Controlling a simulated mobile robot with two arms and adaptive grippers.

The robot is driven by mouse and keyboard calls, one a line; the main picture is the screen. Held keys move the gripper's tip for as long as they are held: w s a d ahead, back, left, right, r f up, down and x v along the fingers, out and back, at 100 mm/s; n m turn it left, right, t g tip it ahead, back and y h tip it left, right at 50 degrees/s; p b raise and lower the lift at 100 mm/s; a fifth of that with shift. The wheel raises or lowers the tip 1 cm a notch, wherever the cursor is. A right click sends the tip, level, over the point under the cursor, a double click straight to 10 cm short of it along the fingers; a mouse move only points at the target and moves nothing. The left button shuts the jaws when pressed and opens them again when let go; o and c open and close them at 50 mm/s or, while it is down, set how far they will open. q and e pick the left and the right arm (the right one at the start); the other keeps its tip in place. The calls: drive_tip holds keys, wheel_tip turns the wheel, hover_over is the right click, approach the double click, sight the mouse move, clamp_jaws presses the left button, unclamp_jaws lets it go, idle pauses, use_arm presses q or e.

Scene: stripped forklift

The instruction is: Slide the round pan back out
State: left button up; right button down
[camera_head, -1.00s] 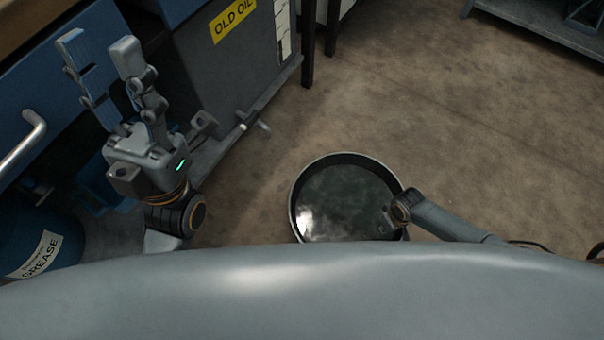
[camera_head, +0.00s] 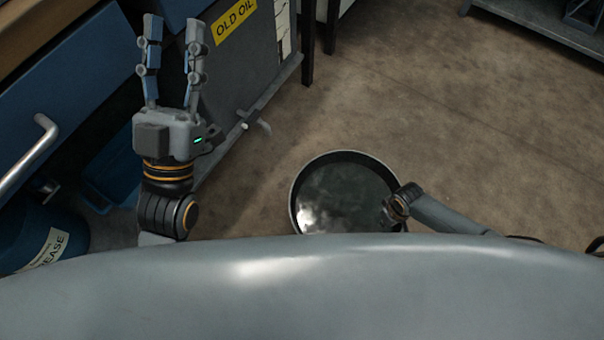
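The round pan (camera_head: 328,185) lies on the floor in the middle of the head view. It is dark and glossy inside, with a raised rim, and its near edge is hidden by my own body. My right gripper (camera_head: 388,214) is at the pan's right rim, mostly hidden by its wrist. I cannot tell whether its fingers hold the rim. My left gripper (camera_head: 173,30) is up at the left, well away from the pan. Its two fingers are spread and point away from me, with nothing between them.
A grey bin (camera_head: 232,75) labelled "OLD OIL" stands behind my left gripper. A blue bench (camera_head: 70,110) with a metal handle (camera_head: 30,155) and a blue grease drum (camera_head: 25,235) are at left. A grey shelf (camera_head: 545,30) is at top right.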

use_arm(q)
drive_tip(key=w+f+g+y+p, duration=0.2)
drive_tip(key=w+f+g, duration=0.2)
drive_tip(key=f+g, duration=0.3)
drive_tip(key=shift+w+a+f+g+y+p, duration=0.2)
drive_tip(key=shift+w+f+g+y+p, duration=0.15)
drive_tip(key=shift+f, duration=1.75)
